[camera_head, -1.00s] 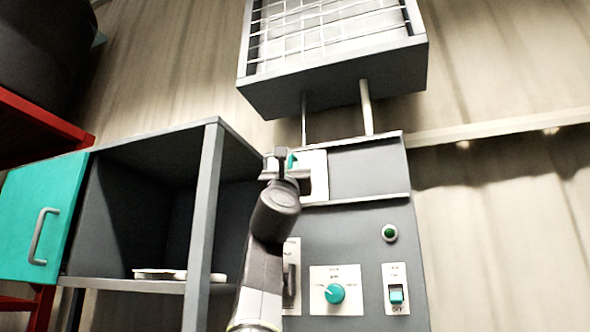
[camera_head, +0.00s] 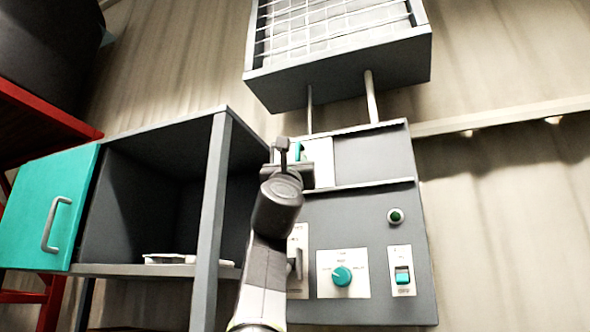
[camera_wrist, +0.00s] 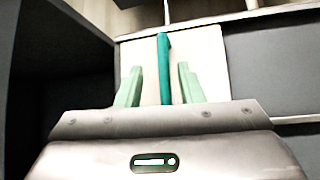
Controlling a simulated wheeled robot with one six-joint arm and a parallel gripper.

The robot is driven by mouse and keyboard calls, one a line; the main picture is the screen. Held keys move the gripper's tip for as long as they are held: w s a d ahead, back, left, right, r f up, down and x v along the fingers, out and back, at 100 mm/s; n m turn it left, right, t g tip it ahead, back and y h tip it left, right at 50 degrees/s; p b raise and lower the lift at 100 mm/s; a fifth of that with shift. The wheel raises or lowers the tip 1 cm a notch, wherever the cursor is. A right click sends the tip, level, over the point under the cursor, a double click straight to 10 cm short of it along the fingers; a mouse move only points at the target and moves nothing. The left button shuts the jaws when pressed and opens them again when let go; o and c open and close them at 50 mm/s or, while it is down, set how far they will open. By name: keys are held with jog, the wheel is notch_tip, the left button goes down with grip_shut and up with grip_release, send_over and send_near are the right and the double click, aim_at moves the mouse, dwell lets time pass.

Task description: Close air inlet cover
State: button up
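The air inlet cover appears to be a pale plate (camera_head: 322,161) with an upright teal handle (camera_wrist: 165,75), at the left end of a railed recess on the grey panel. The plate also fills the middle of the wrist view (camera_wrist: 207,60). My gripper (camera_wrist: 160,76) is open, with its pale green fingers on either side of the handle and a gap on both sides. I cannot tell how deep the handle sits between them. In the head view my gripper (camera_head: 284,155) hides part of the plate's left side.
Right of the plate the dark recess (camera_head: 372,155) is clear between its rails. Below are a teal knob (camera_head: 341,276), a switch (camera_head: 403,276) and a green button (camera_head: 395,216). An open grey cabinet (camera_head: 212,230) with a teal door (camera_head: 48,210) stands close on the left.

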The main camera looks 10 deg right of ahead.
aim_at(296, 156)
jog(key=b+v, duration=0.6)
jog(key=v, duration=0.3)
jog(key=p+x, duration=1.1)
jog(key=x, duration=0.2)
jog(key=shift+w+d+r, duration=0.1)
jog(key=shift+w+r, duration=0.1)
dwell(0.6)
